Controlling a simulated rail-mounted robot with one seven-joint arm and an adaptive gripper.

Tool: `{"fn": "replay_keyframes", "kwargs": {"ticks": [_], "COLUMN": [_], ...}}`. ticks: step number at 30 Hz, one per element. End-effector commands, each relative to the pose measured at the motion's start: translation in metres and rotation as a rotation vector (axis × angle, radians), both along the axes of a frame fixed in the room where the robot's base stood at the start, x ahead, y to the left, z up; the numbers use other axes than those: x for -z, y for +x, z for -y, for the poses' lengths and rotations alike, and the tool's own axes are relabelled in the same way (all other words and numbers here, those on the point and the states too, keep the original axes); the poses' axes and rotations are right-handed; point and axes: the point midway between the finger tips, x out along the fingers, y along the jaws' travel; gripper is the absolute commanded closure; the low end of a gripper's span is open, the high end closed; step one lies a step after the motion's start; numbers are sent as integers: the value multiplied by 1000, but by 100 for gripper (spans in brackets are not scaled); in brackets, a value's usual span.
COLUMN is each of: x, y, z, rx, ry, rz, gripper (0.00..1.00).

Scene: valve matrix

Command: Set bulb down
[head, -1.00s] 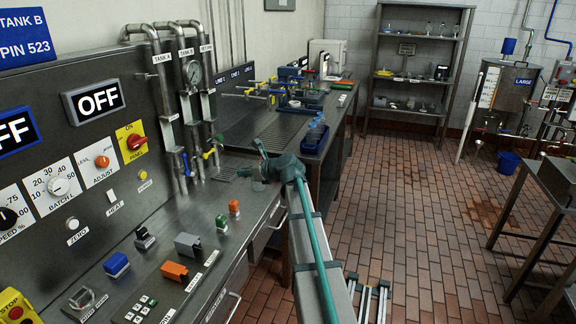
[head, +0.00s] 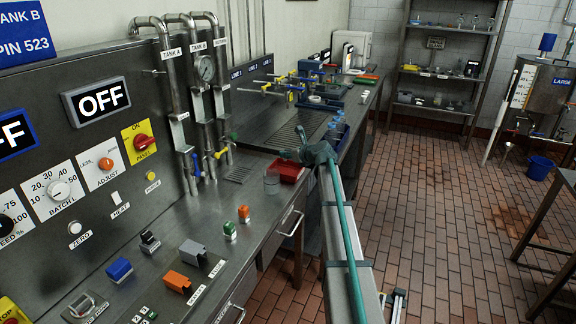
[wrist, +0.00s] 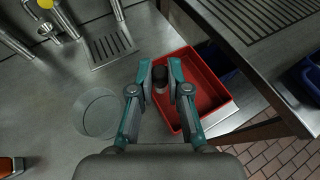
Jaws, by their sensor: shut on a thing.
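My gripper (wrist: 160,85) is shut on a small dark bulb (wrist: 160,76) with a paler lower end. In the wrist view it holds the bulb over the left part of a red tray (wrist: 205,62); I cannot tell whether the bulb touches the tray floor. In the head view my gripper (head: 288,154) is above the red tray (head: 290,171) on the steel counter, and the bulb cannot be made out there.
A clear glass beaker (wrist: 97,113) stands left of the tray, close to my gripper; it also shows in the head view (head: 271,183). A drain grate (wrist: 110,48) and valve pipes (wrist: 62,20) lie beyond. Blue bins (wrist: 308,78) are to the right.

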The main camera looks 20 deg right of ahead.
Motion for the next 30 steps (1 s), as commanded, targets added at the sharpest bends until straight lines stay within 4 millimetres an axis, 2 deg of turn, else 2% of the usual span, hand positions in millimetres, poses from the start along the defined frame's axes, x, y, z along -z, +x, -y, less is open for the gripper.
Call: {"fn": "replay_keyframes", "kwargs": {"ticks": [1,3,9,19,25,30], "x": [3,19,45,63,88,93], "y": [15,22,40,53,51,51], "z": [7,11,19,26,25,25], "rx": [1,1,0,0,0,1], "ry": [1,2,0,0,1,-1], "rz": [-1,-2,0,0,0,1], "gripper": [97,97,97,97,97,97]}}
